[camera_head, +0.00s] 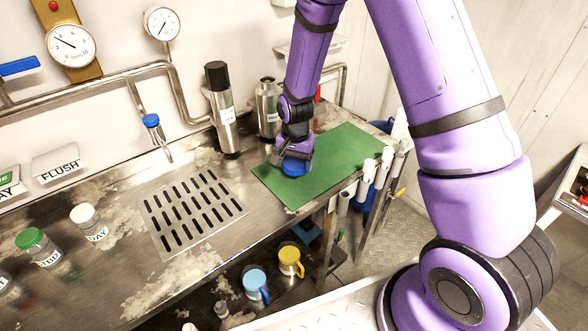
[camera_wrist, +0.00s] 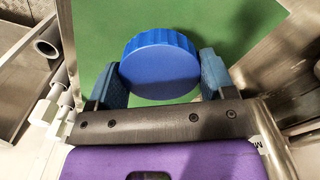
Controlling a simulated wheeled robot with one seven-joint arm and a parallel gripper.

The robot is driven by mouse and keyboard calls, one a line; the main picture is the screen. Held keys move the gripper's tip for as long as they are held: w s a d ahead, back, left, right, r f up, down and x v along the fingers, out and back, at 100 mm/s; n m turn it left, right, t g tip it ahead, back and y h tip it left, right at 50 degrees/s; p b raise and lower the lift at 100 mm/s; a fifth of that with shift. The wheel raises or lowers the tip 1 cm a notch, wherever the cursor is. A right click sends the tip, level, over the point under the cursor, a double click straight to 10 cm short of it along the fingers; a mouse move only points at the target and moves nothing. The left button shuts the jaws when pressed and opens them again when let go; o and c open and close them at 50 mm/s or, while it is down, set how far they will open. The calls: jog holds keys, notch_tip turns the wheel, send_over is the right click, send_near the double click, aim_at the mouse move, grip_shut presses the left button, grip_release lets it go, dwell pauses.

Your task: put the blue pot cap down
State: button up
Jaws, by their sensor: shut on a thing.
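The blue pot cap (camera_wrist: 160,65) is a round ridged disc between the two fingers of my gripper (camera_wrist: 160,80) in the wrist view. My gripper is shut on it, one finger on each side. In the head view my gripper (camera_head: 294,158) points down over the green mat (camera_head: 340,150), with the blue cap (camera_head: 294,167) at its tip. The cap is at or just above the mat; I cannot tell whether it touches. The green mat also fills the area behind the cap in the wrist view (camera_wrist: 230,28).
A metal bottle (camera_head: 268,107) and a black-topped cylinder (camera_head: 222,110) stand left of my arm. A slotted drain (camera_head: 192,208) lies left of the mat. White-capped (camera_head: 88,222) and green-capped (camera_head: 38,249) jars stand at left.

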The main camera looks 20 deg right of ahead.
aim_at(294, 169)
jog(key=shift+w, duration=0.35)
jog(key=shift+a+f, duration=0.1)
jog(key=shift+f, duration=1.7)
jog(key=shift+f, duration=0.15)
jog(key=o, duration=1.1)
